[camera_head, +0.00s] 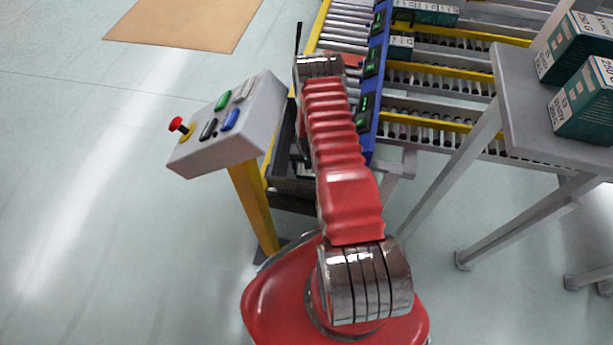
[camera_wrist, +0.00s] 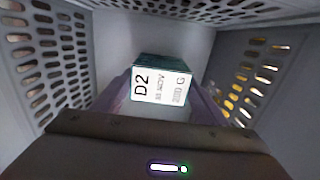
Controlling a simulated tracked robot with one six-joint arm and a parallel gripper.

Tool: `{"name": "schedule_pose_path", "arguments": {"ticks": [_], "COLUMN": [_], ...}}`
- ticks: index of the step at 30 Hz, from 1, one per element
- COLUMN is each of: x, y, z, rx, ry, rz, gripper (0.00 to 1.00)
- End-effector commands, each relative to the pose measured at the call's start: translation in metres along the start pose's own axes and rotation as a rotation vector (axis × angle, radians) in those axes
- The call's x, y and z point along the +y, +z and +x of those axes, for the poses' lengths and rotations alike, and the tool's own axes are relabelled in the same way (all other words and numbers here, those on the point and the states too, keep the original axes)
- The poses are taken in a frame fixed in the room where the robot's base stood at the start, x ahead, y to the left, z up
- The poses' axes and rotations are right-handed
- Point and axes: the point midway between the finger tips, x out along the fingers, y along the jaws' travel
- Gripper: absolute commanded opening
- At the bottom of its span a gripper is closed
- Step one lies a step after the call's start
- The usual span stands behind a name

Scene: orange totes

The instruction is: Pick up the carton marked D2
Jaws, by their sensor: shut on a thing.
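The carton marked D2 (camera_wrist: 163,84) is in the middle of the wrist view, with a white label and a dark teal top edge. My gripper (camera_wrist: 162,98) is shut on it, with one purple finger on each side. The carton and my gripper are inside a grey crate with slotted walls (camera_wrist: 42,65). Whether the carton touches the crate floor cannot be told. In the head view my arm hides the gripper and this carton.
A control box (camera_head: 230,122) with coloured buttons stands left of my arm. A roller conveyor (camera_head: 425,118) with a blue display rail (camera_head: 375,85) lies beyond. A grey table (camera_head: 530,115) at right bears teal cartons (camera_head: 583,100).

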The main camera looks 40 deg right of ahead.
Motion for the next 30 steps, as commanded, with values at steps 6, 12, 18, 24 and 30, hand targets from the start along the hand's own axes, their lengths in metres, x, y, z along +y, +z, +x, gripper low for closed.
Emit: {"name": "schedule_pose_path", "arguments": {"ticks": [6, 12, 18, 24, 30], "x": [0.000, 0.000, -0.001, -0.001, -0.001], "y": [0.000, 0.000, 0.000, -0.001, -0.001], "z": [0.000, 0.000, -0.002, -0.016, -0.042], "rx": [0.000, 0.000, 0.001, 0.002, 0.003], "ry": [0.000, 0.000, 0.000, 0.000, -0.001], "rz": [0.000, 0.000, -0.001, -0.001, -0.001], "gripper": [0.43, 0.37, 0.37, 0.37, 0.37]}}
